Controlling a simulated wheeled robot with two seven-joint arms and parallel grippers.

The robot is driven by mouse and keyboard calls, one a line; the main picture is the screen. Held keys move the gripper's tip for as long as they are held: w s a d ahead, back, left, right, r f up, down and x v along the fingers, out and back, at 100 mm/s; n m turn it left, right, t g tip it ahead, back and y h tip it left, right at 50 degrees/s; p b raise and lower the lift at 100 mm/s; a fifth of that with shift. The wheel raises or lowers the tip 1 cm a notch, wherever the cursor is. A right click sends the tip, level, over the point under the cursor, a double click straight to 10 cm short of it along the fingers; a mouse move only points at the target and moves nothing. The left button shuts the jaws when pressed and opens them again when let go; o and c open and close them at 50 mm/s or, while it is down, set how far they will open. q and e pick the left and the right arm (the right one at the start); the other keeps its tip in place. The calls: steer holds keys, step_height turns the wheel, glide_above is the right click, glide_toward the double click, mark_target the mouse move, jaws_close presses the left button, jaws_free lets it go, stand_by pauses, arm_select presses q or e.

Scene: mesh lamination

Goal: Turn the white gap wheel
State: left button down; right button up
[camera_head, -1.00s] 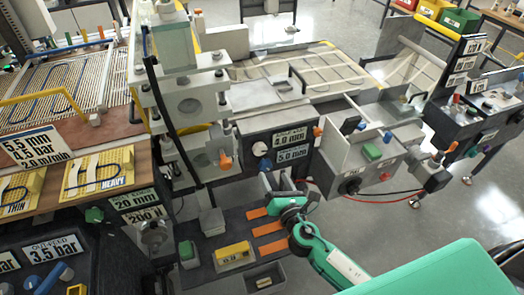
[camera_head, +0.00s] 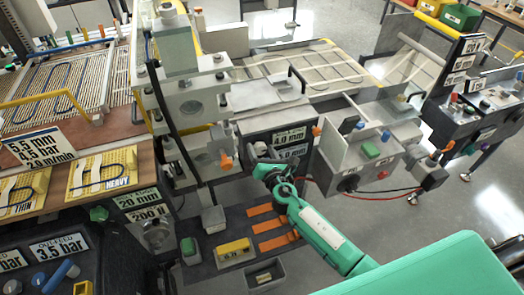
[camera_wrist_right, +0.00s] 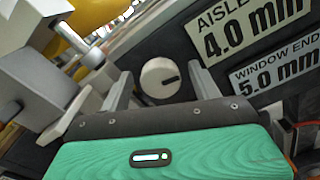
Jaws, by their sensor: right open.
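The white gap wheel (camera_wrist_right: 158,75) is a round white knob with a dark mark near its right edge, on a dark panel. In the wrist view it sits between the two fingers of my right gripper (camera_wrist_right: 162,88), which is open, with a gap on each side. I cannot tell how far the fingertips reach along the wheel. In the head view my right gripper (camera_head: 264,164) is at the front of the dark panel and covers much of the wheel. My left gripper is not in view.
Signs reading 4.0 mm (camera_wrist_right: 256,30) and 5.0 mm (camera_wrist_right: 279,82) are right of the wheel. An orange knob (camera_head: 226,160) is to its left. A grey box with a green button (camera_head: 371,150) stands right. Orange strips (camera_head: 272,227) lie on the dark shelf below.

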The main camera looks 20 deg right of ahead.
steer(key=c, duration=1)
steer(key=shift+o, duration=0.2)
steer(key=m+b, duration=0.2)
steer(key=m, duration=0.1)
steer(key=shift+f, duration=0.2)
steer(key=m+b, duration=0.1)
steer(key=m, duration=0.2)
steer(key=shift+d+m+b, duration=0.1)
steer(key=shift+m+b, duration=0.2)
steer(key=shift+b, duration=0.1)
steer(key=m+b, duration=0.1)
steer(key=m, duration=0.3)
steer(key=shift+m, duration=0.3)
steer(key=shift+m+b, duration=0.55)
steer(key=shift+m, duration=1.15)
